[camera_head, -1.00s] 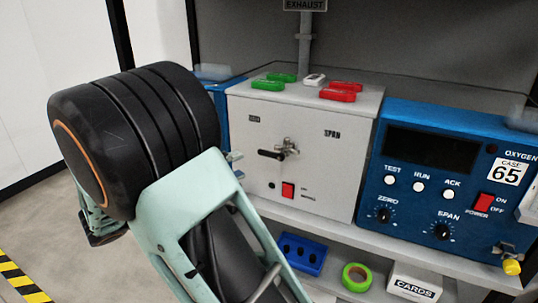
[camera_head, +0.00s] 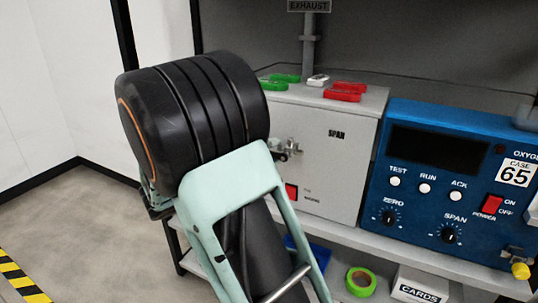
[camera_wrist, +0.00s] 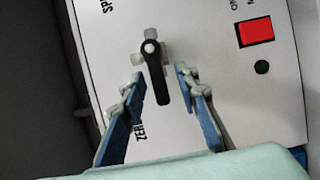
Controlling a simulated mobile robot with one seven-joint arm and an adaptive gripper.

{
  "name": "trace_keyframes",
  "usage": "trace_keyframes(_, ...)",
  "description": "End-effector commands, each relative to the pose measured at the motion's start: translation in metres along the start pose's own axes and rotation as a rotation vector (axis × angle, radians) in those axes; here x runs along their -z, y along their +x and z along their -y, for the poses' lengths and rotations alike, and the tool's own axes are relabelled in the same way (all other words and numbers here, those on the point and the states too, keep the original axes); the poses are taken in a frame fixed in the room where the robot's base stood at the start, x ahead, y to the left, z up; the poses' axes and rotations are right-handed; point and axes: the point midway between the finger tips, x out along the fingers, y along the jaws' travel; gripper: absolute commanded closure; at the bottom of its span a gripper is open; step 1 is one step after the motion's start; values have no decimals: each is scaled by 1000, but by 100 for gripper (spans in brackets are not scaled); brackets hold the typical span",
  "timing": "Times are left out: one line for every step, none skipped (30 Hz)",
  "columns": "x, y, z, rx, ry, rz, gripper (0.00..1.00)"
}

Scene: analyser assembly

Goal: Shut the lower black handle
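The black handle (camera_wrist: 156,80) sits on a silver valve fitting on the grey box's front. In the wrist view it points down the picture, its pivot at the top. My gripper (camera_wrist: 160,78) is open, with one blue-padded finger on each side of the handle. Gaps show on both sides, so the fingers appear not to touch it; depth is hard to tell. In the head view my arm hides the handle and fingers, and only part of the silver valve fitting (camera_head: 290,149) shows. Only one black handle is seen on this box.
The grey box (camera_head: 335,160) has a red switch (camera_head: 291,192), also in the wrist view (camera_wrist: 255,32). Red tags (camera_head: 345,91) and green tags (camera_head: 280,82) lie on top. A blue analyser (camera_head: 440,160) stands to the right. Green tape (camera_head: 360,280) is on the lower shelf.

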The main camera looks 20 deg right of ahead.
Motion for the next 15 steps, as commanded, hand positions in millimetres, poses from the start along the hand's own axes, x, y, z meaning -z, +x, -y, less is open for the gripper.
trace_keyframes(0, 0, 0, 0, 0, 0, 71)
trace_keyframes(0, 0, 0, 0, 0, 0, 71)
trace_keyframes(0, 0, 0, 0, 0, 0, 71)
trace_keyframes(0, 0, 0, 0, 0, 0, 71)
trace_keyframes(0, 0, 0, 0, 0, 0, 71)
trace_keyframes(0, 0, 0, 0, 0, 0, 74)
trace_keyframes(0, 0, 0, 0, 0, 0, 78)
trace_keyframes(0, 0, 0, 0, 0, 0, 81)
trace_keyframes(0, 0, 0, 0, 0, 0, 85)
trace_keyframes(0, 0, 0, 0, 0, 0, 89)
trace_keyframes(0, 0, 0, 0, 0, 0, 92)
trace_keyframes(0, 0, 0, -1, 0, 0, 96)
trace_keyframes(0, 0, 0, -1, -1, 0, 100)
trace_keyframes(0, 0, 0, -1, -1, 0, 100)
trace_keyframes(0, 0, 0, -1, -1, 0, 100)
